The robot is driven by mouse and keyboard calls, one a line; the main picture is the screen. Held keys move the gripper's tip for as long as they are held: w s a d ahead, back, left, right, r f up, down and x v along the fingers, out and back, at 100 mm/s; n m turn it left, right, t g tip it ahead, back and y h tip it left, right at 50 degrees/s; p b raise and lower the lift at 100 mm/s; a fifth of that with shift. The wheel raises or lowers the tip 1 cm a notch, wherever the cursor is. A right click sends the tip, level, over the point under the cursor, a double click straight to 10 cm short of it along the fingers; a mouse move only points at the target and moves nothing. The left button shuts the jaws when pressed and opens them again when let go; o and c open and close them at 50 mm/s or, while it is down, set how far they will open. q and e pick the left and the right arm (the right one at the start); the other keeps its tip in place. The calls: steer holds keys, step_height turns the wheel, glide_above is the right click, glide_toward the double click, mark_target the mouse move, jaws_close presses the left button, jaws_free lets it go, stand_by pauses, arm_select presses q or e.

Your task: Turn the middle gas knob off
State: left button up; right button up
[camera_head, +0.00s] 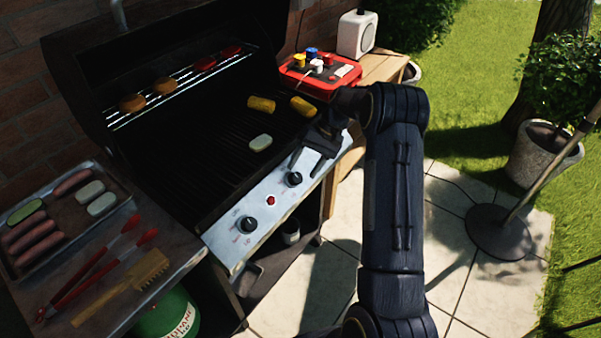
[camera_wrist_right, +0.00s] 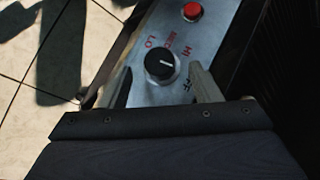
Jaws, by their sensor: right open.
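The grill's silver front panel (camera_head: 262,212) carries a black knob (camera_head: 293,178) near its middle and another black knob (camera_head: 246,224) further left. My right gripper (camera_head: 308,160) is open at the panel, just above and right of the middle knob. In the wrist view a black knob (camera_wrist_right: 160,65) lies just beyond and between the two open fingertips (camera_wrist_right: 163,84), not gripped. Its white mark points towards the red MED lettering, between LO and HI. The panel's right part is partly hidden by my gripper. My left gripper is out of view.
A red button (camera_head: 270,200) sits between the knobs and also shows in the wrist view (camera_wrist_right: 192,12). Corn (camera_head: 261,104) lies on the open grill. A red tray (camera_head: 318,77) stands behind. Tongs (camera_head: 97,270) and a brush (camera_head: 122,285) lie on the left shelf.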

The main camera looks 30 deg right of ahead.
steer(key=v, duration=0.4)
steer(key=shift+d+r, duration=0.3)
steer(key=s+a+r+t+h, duration=0.25)
steer(key=s+a+r, duration=0.55)
steer(key=s+r, duration=0.45)
steer(key=s+a+f+n+t, duration=0.1)
steer(key=s+a, duration=0.3)
steer(key=s, duration=0.4)
steer(key=s+a+f+n+t+h, duration=0.1)
steer(key=s+a+n+t, duration=0.1)
steer(key=s+a, duration=0.3)
steer(key=s, duration=0.4)
steer(key=shift+a+f+t, duration=0.2)
steer(key=shift+f+t, duration=0.1)
steer(key=shift+t, duration=0.05)
